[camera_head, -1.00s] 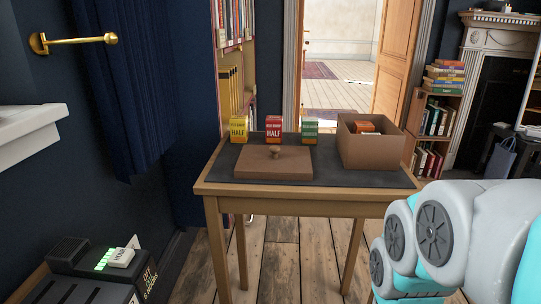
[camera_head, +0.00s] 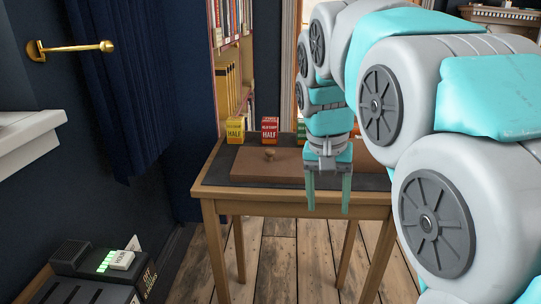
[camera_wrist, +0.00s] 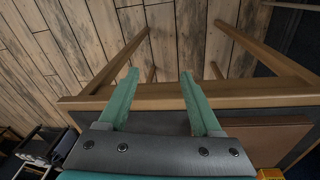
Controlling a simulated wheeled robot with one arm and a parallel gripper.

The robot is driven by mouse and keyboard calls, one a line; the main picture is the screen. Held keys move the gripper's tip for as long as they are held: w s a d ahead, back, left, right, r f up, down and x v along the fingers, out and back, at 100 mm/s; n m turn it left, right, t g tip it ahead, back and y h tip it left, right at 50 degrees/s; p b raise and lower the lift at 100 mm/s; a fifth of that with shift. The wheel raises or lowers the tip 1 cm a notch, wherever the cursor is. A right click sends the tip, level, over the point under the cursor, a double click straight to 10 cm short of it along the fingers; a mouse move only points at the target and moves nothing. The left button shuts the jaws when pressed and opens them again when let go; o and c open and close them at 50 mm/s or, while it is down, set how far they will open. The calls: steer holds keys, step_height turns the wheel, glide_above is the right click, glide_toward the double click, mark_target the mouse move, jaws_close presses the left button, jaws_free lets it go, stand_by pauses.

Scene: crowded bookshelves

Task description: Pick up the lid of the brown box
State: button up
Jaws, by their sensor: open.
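Part of the lid also shows at the lower right of the wrist view (camera_wrist: 268,137). My gripper (camera_head: 328,204) is open and empty, fingers pointing down, at the table's front edge, to the right of the knob and nearer the camera. In the wrist view, its fingertips (camera_wrist: 160,74) are apart, with the table edge and floor beyond them.
A yellow carton (camera_head: 235,130) and a red carton (camera_head: 270,129) stand behind the lid. A green one (camera_head: 301,133) is partly hidden by my arm. The wooden table (camera_head: 270,200) has open floor before it. A bookshelf stands behind, a dark curtain (camera_head: 122,90) at left.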

steer(key=shift+m+t, duration=0.5)
steer(key=shift+t, duration=0.1)
steer(key=w+a+r, duration=0.2)
steer(key=w+a+r+p, duration=0.1)
steer(key=w+a+r, duration=0.1)
steer(key=w, duration=0.1)
steer(key=w+a+r, duration=0.2)
steer(key=w+r, duration=0.1)
steer(key=shift+w+a+p, duration=0.1)
steer(key=shift+a+p, duration=0.2)
steer(key=shift+p, duration=0.1)
steer(key=t+p, duration=0.1)
glide_toward(270, 151)
steer(key=shift+w+d+f+m, duration=0.1)
steer(key=shift+f+m, duration=0.3)
steer(key=shift+f, duration=1.4)
steer(key=shift+w+p+x, duration=0.2)
steer(key=shift+p+x, duration=0.05)
steer(key=shift+x, duration=1.05)
steer(key=shift+w+p+x, duration=0.2)
steer(key=shift+p+x, duration=0.05)
steer(key=shift+x, duration=1)
steer(key=shift+r, duration=0.1)
jaws_close()
